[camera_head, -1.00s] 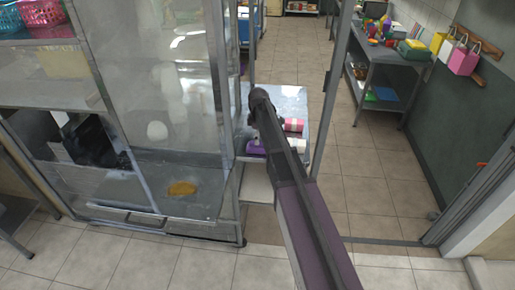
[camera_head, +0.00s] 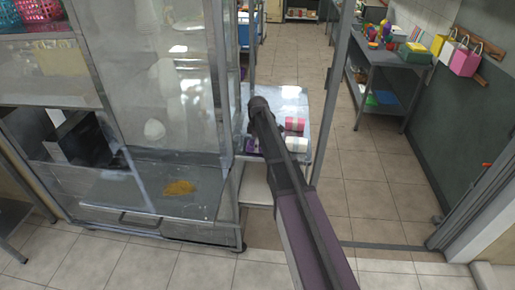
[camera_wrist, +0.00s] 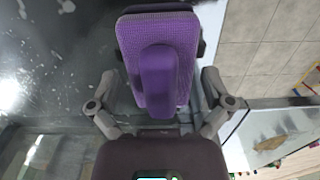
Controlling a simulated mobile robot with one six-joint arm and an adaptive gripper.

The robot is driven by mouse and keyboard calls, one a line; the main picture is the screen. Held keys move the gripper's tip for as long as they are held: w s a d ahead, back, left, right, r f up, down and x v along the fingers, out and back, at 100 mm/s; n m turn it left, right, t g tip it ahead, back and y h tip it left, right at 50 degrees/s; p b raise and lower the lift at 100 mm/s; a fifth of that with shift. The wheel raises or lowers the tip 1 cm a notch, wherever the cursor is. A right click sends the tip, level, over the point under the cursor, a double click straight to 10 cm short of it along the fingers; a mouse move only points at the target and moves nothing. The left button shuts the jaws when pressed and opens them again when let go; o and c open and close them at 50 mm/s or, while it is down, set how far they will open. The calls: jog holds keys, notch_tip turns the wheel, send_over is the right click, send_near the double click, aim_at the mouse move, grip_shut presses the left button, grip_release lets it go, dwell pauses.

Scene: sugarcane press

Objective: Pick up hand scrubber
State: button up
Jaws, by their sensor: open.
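The hand scrubber (camera_wrist: 158,65), purple with a raised handle along its middle, fills the upper middle of the wrist view. It lies on a grey metal surface (camera_wrist: 60,80). My gripper (camera_wrist: 160,52) is open, with one finger on either side of the scrubber; I cannot tell whether they touch it. In the head view my gripper (camera_head: 259,104) is over the small metal table (camera_head: 290,98). A bit of purple shows on that table beside my arm, mostly hidden.
A pink roll (camera_head: 295,124) and a white roll (camera_head: 297,144) lie close to the right of my arm. A glass-sided cabinet (camera_head: 165,80) stands close on the left. The tiled floor (camera_head: 365,195) to the right is clear, up to a side bench (camera_head: 385,68).

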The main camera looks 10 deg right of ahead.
dwell(0.4)
jog(key=c, duration=0.9)
jog(key=shift+r, duration=0.2)
notch_tip(320, 180, up, 4)
jog(key=p, duration=0.4)
jog(key=shift+f, duration=0.15)
jog(key=s, duration=1)
jog(key=s+r+p, duration=0.1)
jog(key=s, duration=0.5)
jog(key=shift+a, duration=0.3)
jog(key=o, duration=0.5)
jog(key=c, duration=0.4)
